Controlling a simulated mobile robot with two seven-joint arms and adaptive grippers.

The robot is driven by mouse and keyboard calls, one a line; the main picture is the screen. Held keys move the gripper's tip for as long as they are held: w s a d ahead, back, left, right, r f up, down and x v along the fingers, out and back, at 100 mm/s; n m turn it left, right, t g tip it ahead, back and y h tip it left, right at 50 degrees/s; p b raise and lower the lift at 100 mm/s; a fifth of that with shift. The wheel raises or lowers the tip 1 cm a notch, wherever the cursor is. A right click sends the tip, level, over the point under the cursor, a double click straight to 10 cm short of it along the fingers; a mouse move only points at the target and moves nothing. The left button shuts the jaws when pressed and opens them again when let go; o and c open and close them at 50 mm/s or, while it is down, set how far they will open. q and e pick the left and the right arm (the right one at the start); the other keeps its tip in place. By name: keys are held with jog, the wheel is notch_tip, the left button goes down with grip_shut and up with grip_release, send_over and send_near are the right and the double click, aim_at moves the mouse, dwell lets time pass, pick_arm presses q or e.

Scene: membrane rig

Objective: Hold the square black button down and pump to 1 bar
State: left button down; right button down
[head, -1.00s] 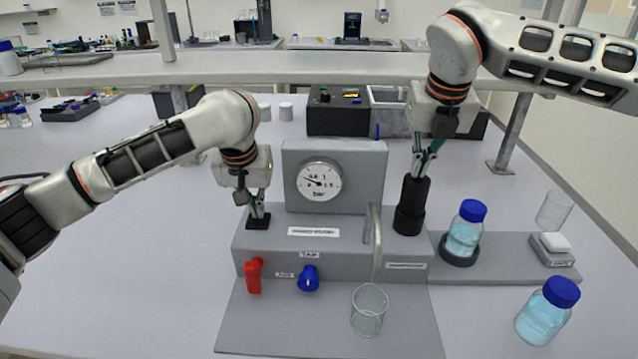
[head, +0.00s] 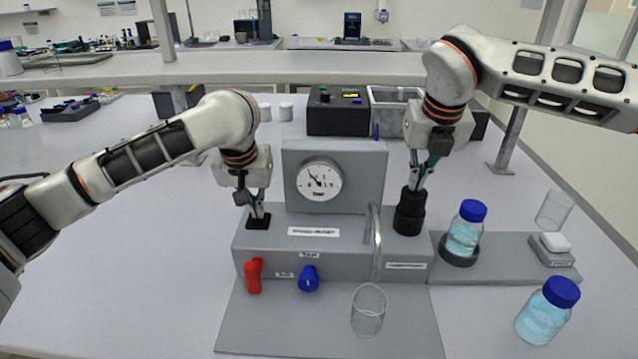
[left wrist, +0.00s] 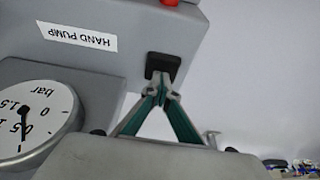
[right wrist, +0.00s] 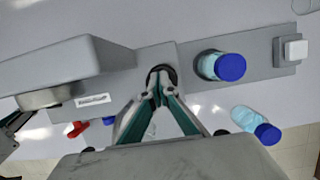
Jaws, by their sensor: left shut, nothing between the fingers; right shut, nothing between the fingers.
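The square black button (head: 258,223) is at the left end of the grey hand-pump box (head: 335,243). My left gripper (head: 258,214) is shut, its tips on the button's top; the left wrist view also shows the button (left wrist: 163,66) under the tips. The black pump plunger (head: 410,212) stands upright at the box's right end. My right gripper (head: 415,187) is shut, its tips at the plunger's top, which is partly hidden by the fingers in the right wrist view. The gauge (head: 319,179) needle points up and left, near 0.5; the exact reading is unclear.
A red handle (head: 253,275) and a blue tap (head: 308,279) are on the box's front. A bent metal spout (head: 376,240) ends above a glass beaker (head: 368,310). Blue-capped bottles (head: 466,230) (head: 547,311) stand at the right.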

jog(key=shift+f, duration=0.6)
jog(key=shift+r, duration=2.85)
jog(key=shift+f, duration=0.4)
jog(key=shift+r, duration=0.4)
dwell(0.4)
jog(key=shift+f, duration=0.25)
dwell(0.5)
jog(key=shift+r, duration=0.2)
dwell(1.7)
jog(key=shift+r, duration=0.15)
dwell(0.5)
